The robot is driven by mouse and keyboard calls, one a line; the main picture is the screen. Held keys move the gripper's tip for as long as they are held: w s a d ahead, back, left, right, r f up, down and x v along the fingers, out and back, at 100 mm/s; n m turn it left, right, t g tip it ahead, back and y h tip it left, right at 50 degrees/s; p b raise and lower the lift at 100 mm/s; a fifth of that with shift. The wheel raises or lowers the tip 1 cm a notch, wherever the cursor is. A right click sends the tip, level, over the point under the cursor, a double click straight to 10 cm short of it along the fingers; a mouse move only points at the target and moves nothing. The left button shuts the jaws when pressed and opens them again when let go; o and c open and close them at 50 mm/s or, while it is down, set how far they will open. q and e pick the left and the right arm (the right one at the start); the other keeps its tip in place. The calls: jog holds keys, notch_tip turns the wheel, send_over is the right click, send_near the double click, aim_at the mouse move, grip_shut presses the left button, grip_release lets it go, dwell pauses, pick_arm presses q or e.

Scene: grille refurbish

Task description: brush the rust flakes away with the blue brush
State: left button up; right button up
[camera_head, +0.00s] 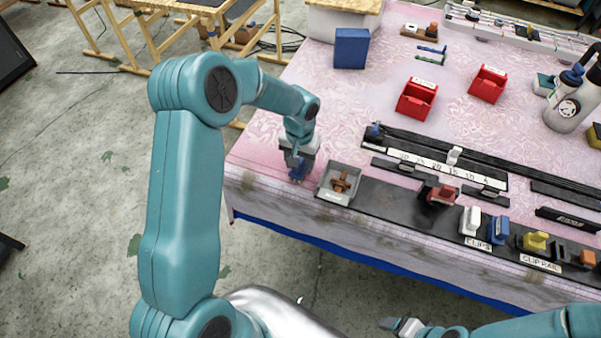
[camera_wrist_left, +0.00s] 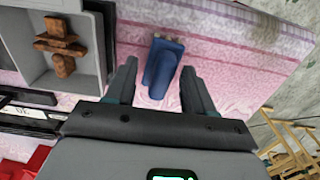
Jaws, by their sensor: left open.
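A blue object (camera_wrist_left: 163,66), which looks like the blue brush, is on the pink patterned cloth between the fingers of my left gripper (camera_wrist_left: 158,72) in the left wrist view. The fingers are apart with a gap on both sides of it. In the head view my left gripper (camera_head: 298,168) points down at the table's near left edge and partly hides the brush. Rusty brown pieces (camera_head: 341,184) lie in a grey tray (camera_head: 334,197) just right of it. I cannot make out separate rust flakes. My right gripper (camera_head: 405,326) is low at the bottom edge, away from the table.
A black strip with labelled clips (camera_head: 470,221) runs right from the tray along the near edge. A numbered rail (camera_head: 430,166) lies behind it. Red bins (camera_head: 417,98), a blue box (camera_head: 351,48) and a grey bottle (camera_head: 571,105) stand farther back. Cloth left of the rail is clear.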

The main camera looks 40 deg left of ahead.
aim_at(300, 162)
pick_arm(q)
grip_shut()
jog(key=shift+r+p, duration=1.55)
jog(key=shift+r, duration=1.5)
